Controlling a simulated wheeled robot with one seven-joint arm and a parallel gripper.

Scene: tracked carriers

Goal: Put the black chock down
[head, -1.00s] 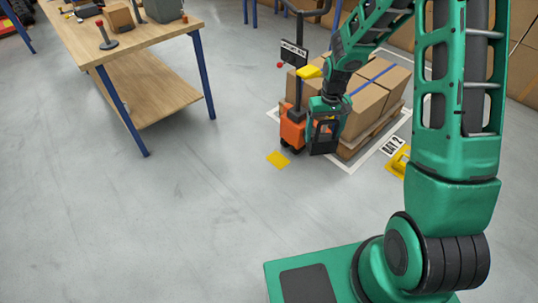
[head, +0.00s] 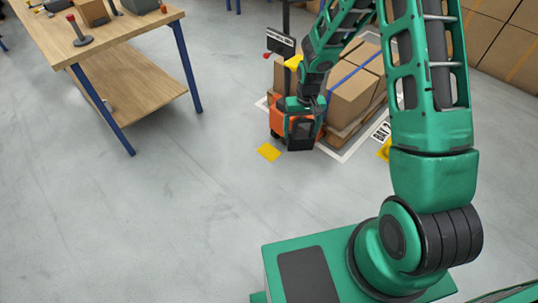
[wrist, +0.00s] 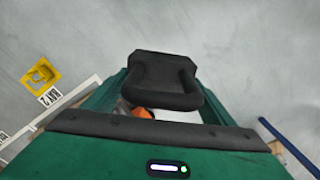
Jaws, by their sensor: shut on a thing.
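The black chock (wrist: 165,72) is a dark block with a loop handle. It shows in the wrist view between the jaws of my gripper (wrist: 160,100). In the head view my gripper (head: 301,128) hangs pointing down in front of the orange pallet truck. The dark chock (head: 300,141) shows at its lower end. I cannot tell from this view how far the chock is above the floor.
The orange pallet truck (head: 277,119) with a sign stands by the pallet of cartons (head: 352,100) inside a white floor outline. A yellow holder (wrist: 40,74) lies beside the BAY 2 label. A wooden workbench (head: 130,85) stands at left. The floor between is clear.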

